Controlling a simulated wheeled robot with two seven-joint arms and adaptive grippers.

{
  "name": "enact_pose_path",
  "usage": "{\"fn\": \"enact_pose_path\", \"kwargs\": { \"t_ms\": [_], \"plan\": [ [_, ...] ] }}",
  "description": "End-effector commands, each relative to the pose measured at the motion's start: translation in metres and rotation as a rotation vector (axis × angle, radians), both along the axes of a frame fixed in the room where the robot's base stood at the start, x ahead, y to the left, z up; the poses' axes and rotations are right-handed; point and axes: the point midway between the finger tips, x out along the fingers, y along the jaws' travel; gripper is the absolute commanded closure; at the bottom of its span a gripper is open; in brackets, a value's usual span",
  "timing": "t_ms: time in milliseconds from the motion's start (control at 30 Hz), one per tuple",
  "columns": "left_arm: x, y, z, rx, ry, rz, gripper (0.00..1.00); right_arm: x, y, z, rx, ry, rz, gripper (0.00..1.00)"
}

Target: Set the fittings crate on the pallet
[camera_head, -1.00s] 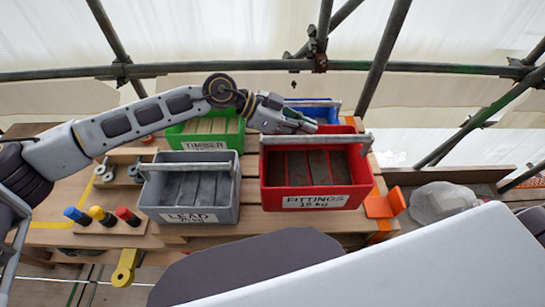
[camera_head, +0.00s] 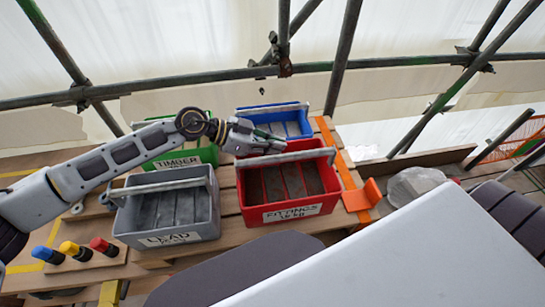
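The red fittings crate (camera_head: 290,211), labelled FITTINGS, stands upright on a slatted wooden surface (camera_head: 241,237) in the head view. Several dark bars lie in it, and a pale bar handle (camera_head: 290,157) spans its top. I cannot tell whether this slatted surface is the pallet. My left gripper (camera_head: 272,141) is at the crate's far left side, just behind the handle in the picture. It overlaps the far rim, and I cannot tell whether it touches it. Its finger gap is too small to judge. My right gripper is out of view.
A grey lead crate (camera_head: 168,238) stands close left of the red crate. A green timber crate (camera_head: 208,153) and a blue crate (camera_head: 287,130) stand behind. An orange bracket (camera_head: 370,192) and a clear lumpy bag (camera_head: 414,187) are at right. Scaffold tubes cross behind.

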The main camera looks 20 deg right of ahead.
Motion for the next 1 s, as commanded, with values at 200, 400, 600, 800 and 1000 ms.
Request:
{"fn": "enact_pose_path", "kwargs": {
  "t_ms": [200, 400, 600, 800, 1000],
  "plan": [
    [0.001, -0.001, -0.011, -0.003, 0.001, 0.001, 1.0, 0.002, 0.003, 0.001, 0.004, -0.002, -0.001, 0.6],
    [0.0, -0.001, -0.012, -0.003, 0.0, 0.001, 1.0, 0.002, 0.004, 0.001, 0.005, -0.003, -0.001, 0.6],
    [0.0, 0.0, -0.015, -0.001, 0.002, 0.001, 1.0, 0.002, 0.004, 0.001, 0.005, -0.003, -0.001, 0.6],
    [0.0, 0.0, -0.033, -0.002, 0.005, 0.001, 1.0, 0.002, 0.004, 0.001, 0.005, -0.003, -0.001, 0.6],
    [0.0, 0.0, -0.048, -0.001, 0.002, 0.001, 1.0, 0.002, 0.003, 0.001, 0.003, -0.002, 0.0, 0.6]
  ]
}}
